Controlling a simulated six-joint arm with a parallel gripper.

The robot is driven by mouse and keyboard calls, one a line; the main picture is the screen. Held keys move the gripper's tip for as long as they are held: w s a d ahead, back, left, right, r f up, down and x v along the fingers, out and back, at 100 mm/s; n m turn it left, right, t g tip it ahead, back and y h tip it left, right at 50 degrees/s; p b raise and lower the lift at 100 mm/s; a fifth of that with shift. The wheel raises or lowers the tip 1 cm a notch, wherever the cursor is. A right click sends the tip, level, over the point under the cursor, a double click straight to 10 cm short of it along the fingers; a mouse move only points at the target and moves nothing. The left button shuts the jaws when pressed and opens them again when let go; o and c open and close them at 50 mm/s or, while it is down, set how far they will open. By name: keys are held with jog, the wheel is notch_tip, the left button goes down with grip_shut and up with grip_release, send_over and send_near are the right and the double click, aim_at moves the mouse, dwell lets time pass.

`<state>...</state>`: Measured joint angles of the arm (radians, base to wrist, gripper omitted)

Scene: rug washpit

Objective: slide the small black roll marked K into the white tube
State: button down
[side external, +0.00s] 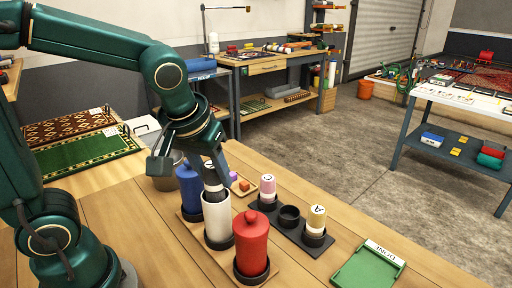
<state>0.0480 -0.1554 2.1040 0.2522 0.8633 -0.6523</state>
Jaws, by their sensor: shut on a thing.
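The small black roll (212,180) is upright in my gripper (202,164), which is shut on it. A pale label with a dark mark shows at its top, too small to read surely. The white tube (217,218) stands upright in a dark base directly below the roll. The roll's lower end is at the tube's mouth; I cannot tell whether it is inside the tube. My fingers hide part of the roll.
A blue tube (188,190) and a red capped tube (251,243) flank the white tube closely. A black rack (289,233) holds a pink roll C (267,188), an empty socket (289,216) and a cream roll A (316,220). A green DONE tray (368,270) lies at front right.

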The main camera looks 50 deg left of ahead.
jog(key=shift+f, duration=0.25)
jog(key=shift+f, duration=0.7)
jog(key=shift+s+f, duration=0.1)
jog(key=shift+f, duration=0.15)
jog(key=shift+c, duration=1.7)
grip_release()
jog(key=shift+r, duration=0.1)
jog(key=shift+r, duration=3.05)
